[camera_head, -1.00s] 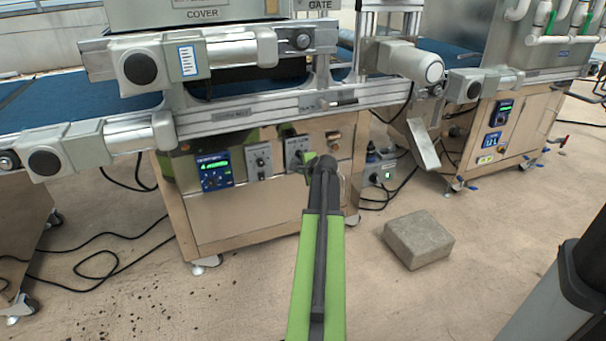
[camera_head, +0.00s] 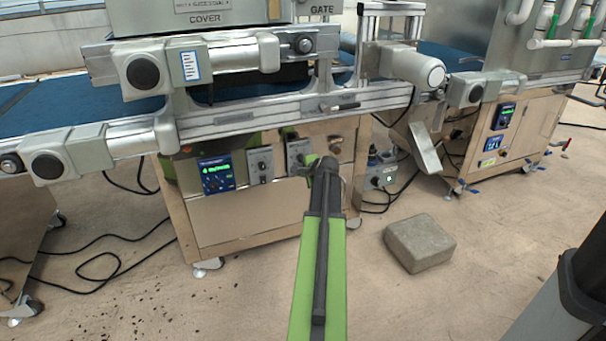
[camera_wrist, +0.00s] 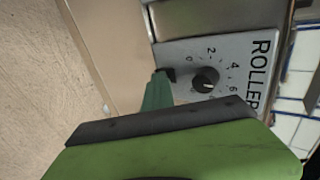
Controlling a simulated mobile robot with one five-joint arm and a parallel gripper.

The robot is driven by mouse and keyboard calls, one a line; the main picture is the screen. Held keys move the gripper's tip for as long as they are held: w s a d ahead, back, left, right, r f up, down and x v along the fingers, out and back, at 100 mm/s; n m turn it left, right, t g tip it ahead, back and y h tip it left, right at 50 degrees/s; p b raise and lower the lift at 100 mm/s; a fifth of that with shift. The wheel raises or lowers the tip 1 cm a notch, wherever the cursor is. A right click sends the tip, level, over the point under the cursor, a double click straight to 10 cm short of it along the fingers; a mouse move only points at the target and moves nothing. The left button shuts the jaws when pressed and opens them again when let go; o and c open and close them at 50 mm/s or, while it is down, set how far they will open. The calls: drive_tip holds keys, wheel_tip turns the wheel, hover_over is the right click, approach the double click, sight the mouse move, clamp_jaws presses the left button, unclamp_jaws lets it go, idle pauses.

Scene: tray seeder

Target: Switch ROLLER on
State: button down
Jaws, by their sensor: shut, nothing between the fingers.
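The ROLLER panel (camera_wrist: 230,62) is a grey plate with a black round knob (camera_wrist: 205,79) and a number scale, seen turned sideways in the wrist view. In the head view the panel (camera_head: 297,147) sits on the front of the middle machine, partly hidden by my arm. My gripper (camera_wrist: 162,84) is shut and empty, its green finger with a dark tip at the panel's edge beside the knob. I cannot tell whether it touches the panel. The switch itself is not clearly seen; the fingertip may cover it. In the head view my gripper (camera_head: 307,169) is just below the panel.
Left of the ROLLER panel are another dial panel (camera_head: 260,164) and a blue display unit (camera_head: 217,174). A metal rail (camera_head: 250,118) and conveyor parts overhang the panels. A concrete block (camera_head: 419,243) lies on the floor at right. Cables lie on the floor.

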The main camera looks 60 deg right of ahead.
drive_tip(key=shift+w+d+r, duration=0.15)
drive_tip(key=shift+w+r, duration=0.25)
drive_tip(key=shift+w, duration=0.05)
drive_tip(key=s+a+f+p+v, duration=0.1)
drive_tip(key=p+v, duration=0.5)
drive_tip(key=v, duration=0.7)
drive_tip(key=shift+s+f, duration=0.5)
drive_tip(key=shift+s, duration=0.05)
drive_tip(key=shift+a, duration=0.15)
